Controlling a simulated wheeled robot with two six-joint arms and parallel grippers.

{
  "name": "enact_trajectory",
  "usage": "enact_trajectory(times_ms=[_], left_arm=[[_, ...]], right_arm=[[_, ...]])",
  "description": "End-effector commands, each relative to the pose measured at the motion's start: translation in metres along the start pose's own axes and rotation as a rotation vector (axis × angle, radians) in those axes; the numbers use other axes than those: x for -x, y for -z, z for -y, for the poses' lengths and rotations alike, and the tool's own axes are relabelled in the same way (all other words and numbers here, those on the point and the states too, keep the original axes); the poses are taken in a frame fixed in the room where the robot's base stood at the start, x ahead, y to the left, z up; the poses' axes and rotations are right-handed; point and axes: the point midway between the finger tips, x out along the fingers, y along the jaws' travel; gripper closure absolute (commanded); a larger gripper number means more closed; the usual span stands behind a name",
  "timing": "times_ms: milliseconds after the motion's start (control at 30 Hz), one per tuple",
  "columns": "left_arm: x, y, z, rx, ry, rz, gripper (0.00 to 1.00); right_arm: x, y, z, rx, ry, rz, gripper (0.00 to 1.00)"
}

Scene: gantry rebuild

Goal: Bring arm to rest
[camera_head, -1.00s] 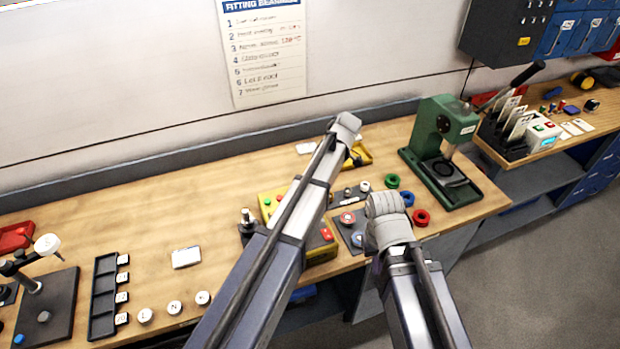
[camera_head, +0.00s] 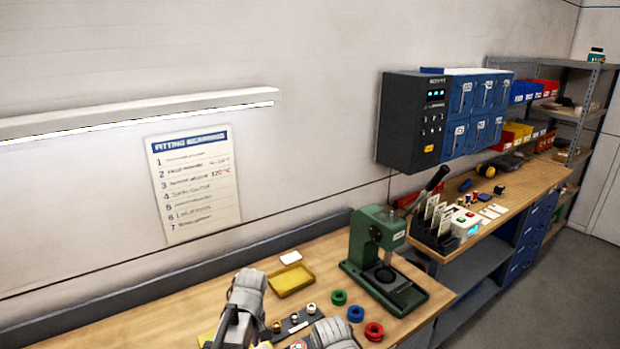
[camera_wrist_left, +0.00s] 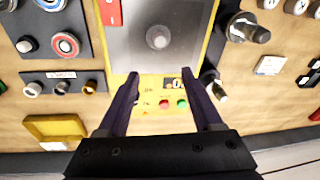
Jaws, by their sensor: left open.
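My left arm (camera_head: 248,295) comes in at the bottom of the head view, its grey joint over the workbench (camera_head: 330,262). In the left wrist view my left gripper (camera_wrist_left: 159,82) is open and empty, its two dark fingers apart. Between and beyond them is a yellow-framed machine (camera_wrist_left: 168,88) with a grey plate and small red and green buttons; the gap to it is hard to judge. Only a grey joint of my right arm (camera_head: 332,334) shows at the bottom edge of the head view. My right gripper is out of view.
A yellow tray (camera_head: 291,281), a green press (camera_head: 378,250) and green, blue and red rings (camera_head: 356,314) are on the bench. A rack of cards (camera_head: 436,226) stands on the farther bench, under wall cabinets (camera_head: 410,120). Dark plates with fittings (camera_wrist_left: 62,85) lie beside the machine.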

Motion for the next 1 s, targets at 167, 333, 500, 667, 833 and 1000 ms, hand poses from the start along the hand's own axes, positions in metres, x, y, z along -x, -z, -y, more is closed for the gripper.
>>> enact_trajectory(times_ms=[167,333,500,667,833,1000], left_arm=[[-0.002,-0.030,0.029,-0.316,-0.077,0.023,0.33],[-0.002,-0.046,0.043,-0.533,-0.133,0.021,0.33],[-0.002,-0.063,0.056,-0.721,-0.184,0.008,0.33],[-0.022,-0.094,0.036,-0.833,-0.163,0.019,0.33],[-0.039,-0.132,0.021,-0.933,-0.125,0.033,0.33],[-0.053,-0.167,0.010,-1.027,-0.086,0.044,0.33]], right_arm=[[0.000,0.000,0.000,0.000,0.000,0.000,1.00],[0.000,0.000,0.000,0.000,0.000,0.000,1.00],[0.000,0.000,0.000,0.000,0.000,0.000,1.00],[-0.026,0.002,0.002,0.002,0.000,0.000,1.00],[-0.049,0.003,0.004,0.004,-0.001,0.000,1.00],[-0.069,0.004,0.006,0.006,-0.001,0.000,1.00]])
